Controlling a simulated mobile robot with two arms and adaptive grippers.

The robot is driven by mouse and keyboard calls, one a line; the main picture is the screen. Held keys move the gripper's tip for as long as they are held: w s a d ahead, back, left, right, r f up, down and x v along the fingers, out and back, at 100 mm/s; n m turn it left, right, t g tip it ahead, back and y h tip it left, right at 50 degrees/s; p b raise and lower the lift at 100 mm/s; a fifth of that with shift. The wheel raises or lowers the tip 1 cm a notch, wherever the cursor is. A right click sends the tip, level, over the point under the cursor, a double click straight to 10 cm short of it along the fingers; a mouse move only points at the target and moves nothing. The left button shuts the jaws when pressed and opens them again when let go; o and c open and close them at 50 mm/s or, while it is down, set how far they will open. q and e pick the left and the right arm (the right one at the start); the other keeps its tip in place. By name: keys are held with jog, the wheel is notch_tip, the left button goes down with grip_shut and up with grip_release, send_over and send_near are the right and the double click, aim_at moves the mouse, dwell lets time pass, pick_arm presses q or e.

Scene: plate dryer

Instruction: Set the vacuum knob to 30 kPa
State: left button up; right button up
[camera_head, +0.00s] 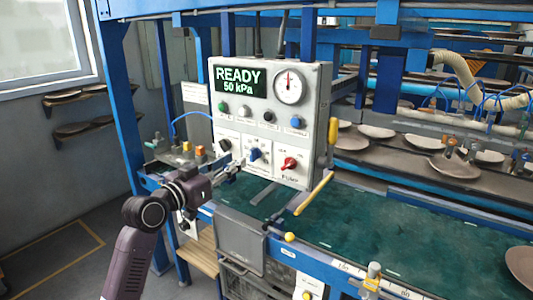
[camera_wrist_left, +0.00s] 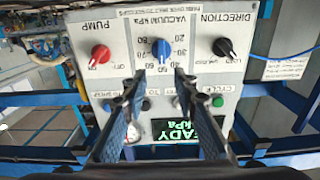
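The grey control box (camera_head: 308,120) has a green-lit display (camera_head: 238,82) reading "READY 50 kPa". The blue vacuum knob (camera_head: 255,154) is on its lower panel. It also shows in the left wrist view (camera_wrist_left: 161,49), upside down, with numbers around it. My left gripper (camera_head: 238,163) is in front of the lower panel, just left of the blue knob. In the wrist view its two fingers (camera_wrist_left: 160,82) are spread and empty. The blue knob shows in line with the gap, beyond the tips. I cannot tell the exact distance. My right gripper is not in view.
The red pump knob (camera_head: 289,164) and the black direction knob (camera_wrist_left: 224,47) flank the blue knob. A row of buttons (camera_head: 269,117) and a round gauge (camera_head: 290,87) sit above. A green conveyor (camera_head: 400,230) and racks with plates (camera_head: 450,167) lie to the right.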

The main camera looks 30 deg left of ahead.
aim_at(251, 151)
pick_arm(q)
jog(key=w+p, duration=0.2)
jog(key=w, duration=0.5)
jog(key=shift+d, duration=0.15)
jog(key=shift+w+f, duration=0.15)
jog(key=shift+w, duration=0.25)
grip_shut()
